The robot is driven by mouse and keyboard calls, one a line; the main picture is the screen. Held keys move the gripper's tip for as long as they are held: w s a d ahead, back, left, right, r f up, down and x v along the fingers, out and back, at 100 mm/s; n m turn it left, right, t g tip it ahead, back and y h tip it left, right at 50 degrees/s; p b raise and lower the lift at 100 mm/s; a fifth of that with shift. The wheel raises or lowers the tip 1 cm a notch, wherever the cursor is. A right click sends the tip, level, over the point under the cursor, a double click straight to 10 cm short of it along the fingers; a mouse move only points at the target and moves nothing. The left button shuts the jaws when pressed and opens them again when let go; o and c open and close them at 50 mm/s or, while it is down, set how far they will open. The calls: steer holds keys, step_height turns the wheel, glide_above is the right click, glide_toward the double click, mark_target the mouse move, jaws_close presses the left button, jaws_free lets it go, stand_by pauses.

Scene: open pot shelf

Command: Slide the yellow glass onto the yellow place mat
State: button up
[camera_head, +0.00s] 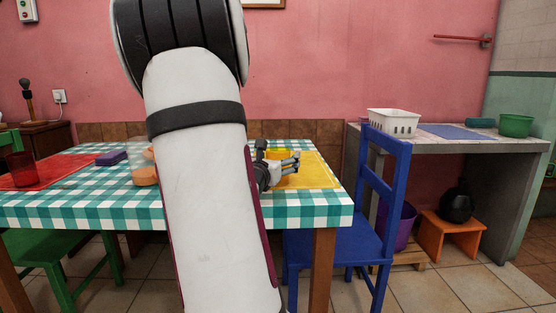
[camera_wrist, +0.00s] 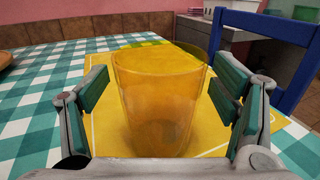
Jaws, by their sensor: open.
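The yellow glass (camera_wrist: 158,105) is a see-through, upright tumbler between the open fingers of my gripper (camera_wrist: 160,98) in the wrist view. A gap shows on each side between finger pad and glass. Behind and under it lies the yellow place mat (camera_wrist: 98,128), flat on the checked table; the glass appears to stand on the mat. In the head view my gripper (camera_head: 290,166) is low over the yellow place mat (camera_head: 325,174), and the glass (camera_head: 278,154) shows only partly behind the fingers. My arm hides the middle of the table.
A red glass (camera_head: 22,170) stands on a red mat (camera_head: 72,172) at the left. A purple block (camera_head: 111,158) and a jar (camera_head: 146,175) with orange contents are nearer my arm. A blue chair (camera_head: 388,190) stands close to the table's right edge.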

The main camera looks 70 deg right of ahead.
steer(key=a, duration=1.2)
steer(key=shift+s+a+r+m, duration=0.1)
steer(key=shift+s+a+m, duration=0.05)
steer(key=shift+m, duration=0.15)
steer(key=s+a+f+m+g+y, duration=0.2)
steer(key=s+a+m+y, duration=0.2)
steer(key=a+m, duration=0.3)
steer(key=s+a+f+m+g+y, duration=0.2)
steer(key=s+a+m+y, duration=0.15)
steer(key=a+m, duration=0.35)
steer(key=s+a+f+m+t+y, duration=0.15)
steer(key=a+y, duration=0.35)
steer(key=a, duration=0.9)
steer(key=a+f+m+t+y, duration=0.25)
steer(key=a+y, duration=0.25)
steer(key=a, duration=0.8)
step_height(320, 180, up, 40)
steer(key=a+t+p, duration=0.1)
steer(key=t+p, duration=0.3)
steer(key=p, duration=3.4)
steer(key=shift+r+n+p, duration=0.25)
steer(key=shift+n+p, duration=0.05)
